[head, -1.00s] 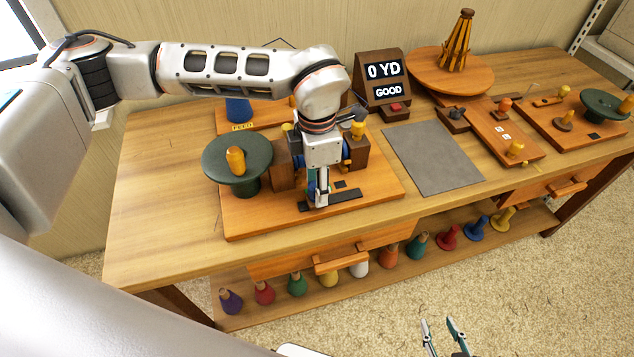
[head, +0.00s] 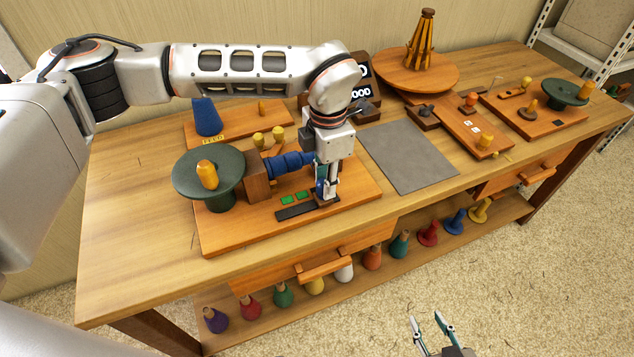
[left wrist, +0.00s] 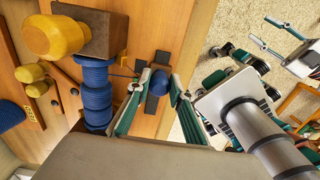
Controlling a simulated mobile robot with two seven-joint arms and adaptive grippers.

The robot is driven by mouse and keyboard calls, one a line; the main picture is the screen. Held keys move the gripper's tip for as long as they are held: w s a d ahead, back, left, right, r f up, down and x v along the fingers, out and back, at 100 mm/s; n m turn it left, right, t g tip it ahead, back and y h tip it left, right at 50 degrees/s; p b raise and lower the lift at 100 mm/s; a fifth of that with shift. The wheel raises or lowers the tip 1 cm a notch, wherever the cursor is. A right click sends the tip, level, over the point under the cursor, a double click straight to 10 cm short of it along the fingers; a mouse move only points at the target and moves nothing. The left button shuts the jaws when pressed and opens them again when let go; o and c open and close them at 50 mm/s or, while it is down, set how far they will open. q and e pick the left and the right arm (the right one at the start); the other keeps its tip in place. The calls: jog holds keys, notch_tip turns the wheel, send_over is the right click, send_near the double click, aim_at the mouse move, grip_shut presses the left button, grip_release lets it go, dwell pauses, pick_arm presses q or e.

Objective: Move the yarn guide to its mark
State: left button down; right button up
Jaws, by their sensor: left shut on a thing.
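My left gripper (head: 325,194) points down at the right end of the dark slotted strip (head: 292,213) on the near left wooden board. It is shut on the yarn guide (left wrist: 158,83), a small piece with a rounded blue top between the fingers in the left wrist view. In the head view the gripper mostly hides the guide. Two small green patches (head: 294,198) lie on the board beside the strip. My right gripper (head: 426,322) is open and empty, low in front of the bench; it also shows in the left wrist view (left wrist: 266,32).
A blue-wound spool (head: 287,164) and a dark green wheel with a yellow knob (head: 207,175) stand behind and left of the strip. A blue cone (head: 207,117) stands behind. A grey mat (head: 408,156) lies bare to the right. A display (head: 362,88) is partly hidden by my arm.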

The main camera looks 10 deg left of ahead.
pick_arm(q)
jog(key=c, duration=1.8)
grip_release()
jog(key=shift+w+d, duration=0.15)
jog(key=shift+d, duration=0.05)
jog(key=shift+r, duration=0.1)
notch_tip(320, 180, up, 12)
jog(key=shift+f, duration=0.1)
